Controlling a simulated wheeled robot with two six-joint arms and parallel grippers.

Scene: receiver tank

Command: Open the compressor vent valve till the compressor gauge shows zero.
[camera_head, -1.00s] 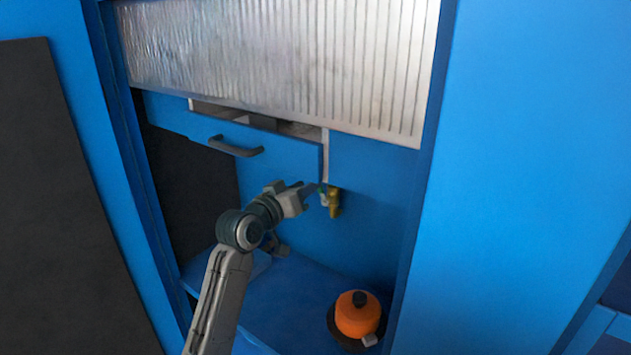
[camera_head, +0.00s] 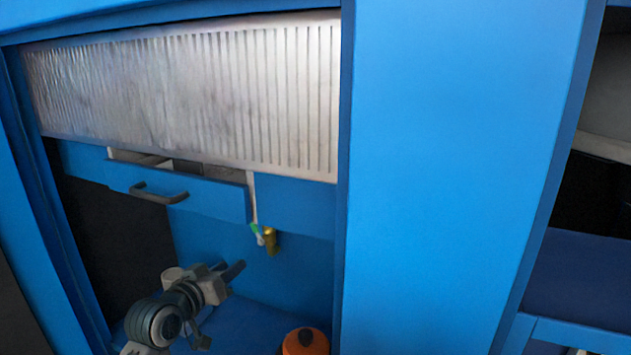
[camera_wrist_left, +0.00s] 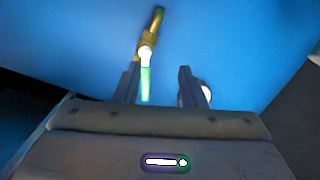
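A small brass valve (camera_head: 270,240) with a short green and white handle (camera_head: 257,234) is on the blue back panel, right of the drawer. In the left wrist view the brass valve (camera_wrist_left: 152,32) shows ahead of the fingers, its handle (camera_wrist_left: 146,75) white at the top and green below, appearing between the fingertips. My left gripper (camera_head: 232,274) is below and left of the valve, apart from it in the head view. In the left wrist view its fingers (camera_wrist_left: 158,82) are open with a gap. No gauge dial is readable. My right gripper is out of view.
A blue drawer (camera_head: 207,198) with a dark handle stands slightly open above. A ribbed metal shutter (camera_head: 200,90) is over it. An orange round object (camera_head: 305,342) sits at the bottom. A wide blue post (camera_head: 430,180) bounds the right side.

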